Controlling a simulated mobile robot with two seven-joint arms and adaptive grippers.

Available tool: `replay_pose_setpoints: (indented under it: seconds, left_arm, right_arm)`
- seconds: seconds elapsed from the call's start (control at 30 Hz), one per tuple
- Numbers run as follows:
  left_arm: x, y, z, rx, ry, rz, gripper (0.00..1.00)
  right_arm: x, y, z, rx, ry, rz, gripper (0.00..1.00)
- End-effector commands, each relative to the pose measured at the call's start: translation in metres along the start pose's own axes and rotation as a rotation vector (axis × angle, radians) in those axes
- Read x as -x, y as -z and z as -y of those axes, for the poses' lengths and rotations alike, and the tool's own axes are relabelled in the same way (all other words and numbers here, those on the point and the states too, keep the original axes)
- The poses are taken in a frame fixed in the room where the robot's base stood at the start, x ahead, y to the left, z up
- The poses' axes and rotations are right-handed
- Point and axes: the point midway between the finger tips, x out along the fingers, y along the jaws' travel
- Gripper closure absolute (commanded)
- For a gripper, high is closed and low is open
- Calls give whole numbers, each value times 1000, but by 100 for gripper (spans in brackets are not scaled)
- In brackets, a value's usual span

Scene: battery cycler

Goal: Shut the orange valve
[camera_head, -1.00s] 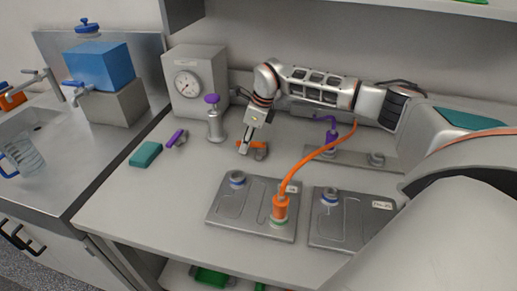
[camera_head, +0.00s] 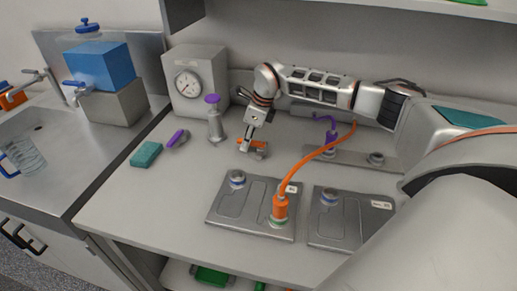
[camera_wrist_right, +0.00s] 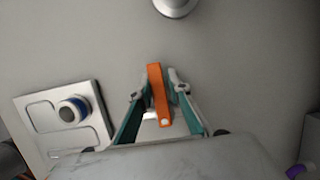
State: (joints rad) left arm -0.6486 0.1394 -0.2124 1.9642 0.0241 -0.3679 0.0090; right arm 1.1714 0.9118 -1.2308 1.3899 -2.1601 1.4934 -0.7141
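The orange valve (camera_head: 261,144) stands on the bench, its orange bar-shaped handle above a small grey body. In the right wrist view the handle (camera_wrist_right: 157,88) runs lengthwise between my fingers. My right gripper (camera_head: 249,142) comes down from above at the handle's left part. In the right wrist view its two fingertips (camera_wrist_right: 158,88) flank the handle closely on both sides, and it looks shut on it. The valve's grey body is largely hidden in the wrist view. My left gripper is not in view.
A silver cylinder with a purple knob (camera_head: 214,122) and a gauge box (camera_head: 192,82) stand left of the valve. Grey battery plates (camera_head: 223,213) lie in front, one with an orange cable (camera_head: 306,160). A teal block (camera_head: 146,154) lies left. The bench's front left is clear.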

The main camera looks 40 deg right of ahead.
Motion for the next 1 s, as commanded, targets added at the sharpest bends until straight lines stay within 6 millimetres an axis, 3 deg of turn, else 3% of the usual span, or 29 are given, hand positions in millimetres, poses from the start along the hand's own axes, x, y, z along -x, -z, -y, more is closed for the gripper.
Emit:
replay_pose_setpoints:
  seconds: [0.1,0.13,0.5,0.8,1.0]
  left_arm:
    - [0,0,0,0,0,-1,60]
    - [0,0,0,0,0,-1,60]
    - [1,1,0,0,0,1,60]
    - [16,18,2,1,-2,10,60]
    - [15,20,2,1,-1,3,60]
  right_arm:
    - [0,0,2,0,3,1,84]
    - [0,0,2,0,3,0,76]
    - [3,0,1,0,2,1,76]
    - [32,-1,2,0,1,0,76]
    - [51,0,3,2,3,2,76]
